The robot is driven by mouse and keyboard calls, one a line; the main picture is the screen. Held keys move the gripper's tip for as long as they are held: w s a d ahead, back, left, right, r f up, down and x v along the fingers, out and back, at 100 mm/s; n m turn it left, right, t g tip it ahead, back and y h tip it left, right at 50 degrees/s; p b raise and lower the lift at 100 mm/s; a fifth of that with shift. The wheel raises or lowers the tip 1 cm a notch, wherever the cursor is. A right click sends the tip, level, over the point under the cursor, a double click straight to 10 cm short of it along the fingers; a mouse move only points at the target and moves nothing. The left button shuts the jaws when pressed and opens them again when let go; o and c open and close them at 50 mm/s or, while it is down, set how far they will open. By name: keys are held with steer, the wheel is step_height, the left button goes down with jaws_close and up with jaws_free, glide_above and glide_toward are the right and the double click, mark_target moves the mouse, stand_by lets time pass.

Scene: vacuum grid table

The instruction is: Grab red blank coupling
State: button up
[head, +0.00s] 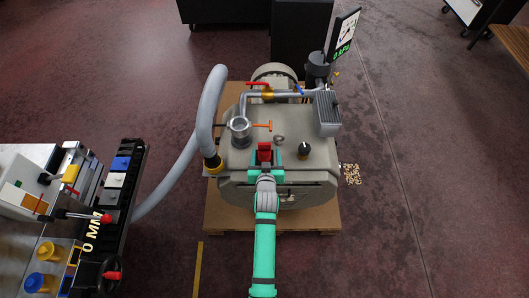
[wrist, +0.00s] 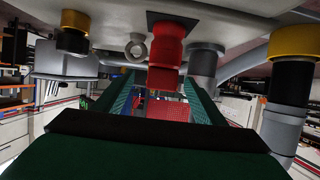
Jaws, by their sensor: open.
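The red blank coupling (head: 264,148) stands on top of the grey vacuum pump (head: 235,165), near its front edge. In the wrist view, which shows the pump upside down, the red coupling (wrist: 166,55) extends from a dark square base plate. My gripper (head: 264,158) is at the coupling, with one teal finger on each side. In the wrist view my gripper (wrist: 160,88) is open, and the coupling's red end lies between or just beyond the fingers. I cannot tell whether either finger touches it.
A metal lifting eye (head: 279,139) and a black knob (head: 304,151) are close to the right. A thick grey hose (head: 208,115) arches at left. A worktable (head: 55,235) stands further left.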

mark_target(266, 148)
steer(key=x, duration=0.3)
steer(key=shift+w+f, duration=0.15)
steer(key=shift+w, duration=0.15)
steer(key=shift+a+x, duration=0.15)
steer(key=shift+x, duration=1.15)
steer(key=shift+a+x, duration=0.1)
steer(key=shift+x, duration=1.2)
steer(key=shift+f, duration=0.1)
steer(key=c, duration=1.3)
